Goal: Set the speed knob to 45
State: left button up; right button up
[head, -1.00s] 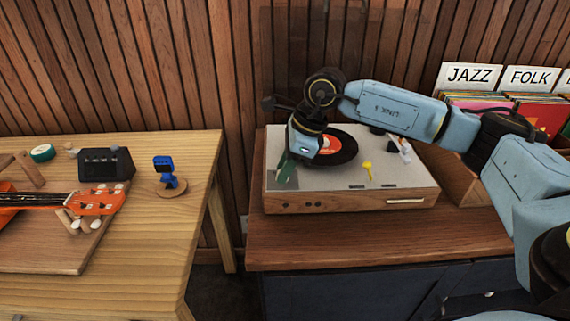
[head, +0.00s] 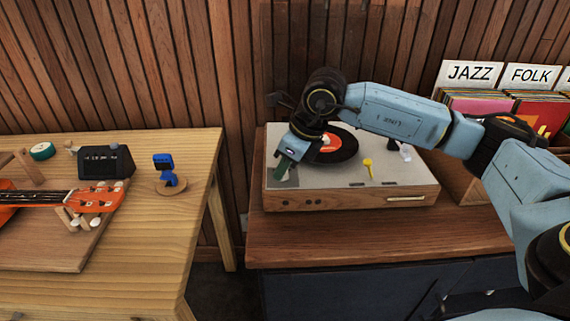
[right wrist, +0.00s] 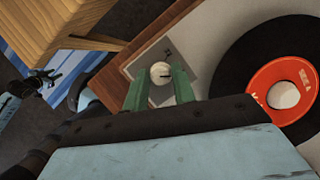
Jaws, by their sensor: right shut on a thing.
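The record player (head: 350,197) stands on the wooden cabinet, with a black record (head: 345,147) with a red label on it. In the right wrist view the speed knob (right wrist: 161,72) is a round pale knob with a dark pointer line, set on a grey panel. My right gripper (right wrist: 160,88) has its green fingers on either side of the knob and is shut on it. In the head view my right gripper (head: 284,165) is over the left end of the player and hides the knob. The number at the pointer is too small to read.
A yellow piece (head: 368,167) stands up from the player's top, right of the record. Record bins (head: 520,105) stand at the right. A wooden table (head: 190,215) with an orange ukulele (head: 95,200) is at the left, across a gap.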

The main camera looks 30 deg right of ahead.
jog(key=o, duration=1)
jog(key=shift+r, duration=0.3)
pick_arm(q)
jog(key=s+a+f+p, duration=0.1)
jog(key=s+f+p, duration=0.1)
jog(key=s+f, duration=0.2)
jog(key=shift+s, duration=0.8)
pick_arm(e)
jog(key=v, duration=1.3)
jog(key=shift+d, duration=0.1)
pick_arm(q)
jog(key=shift+f, duration=0.1)
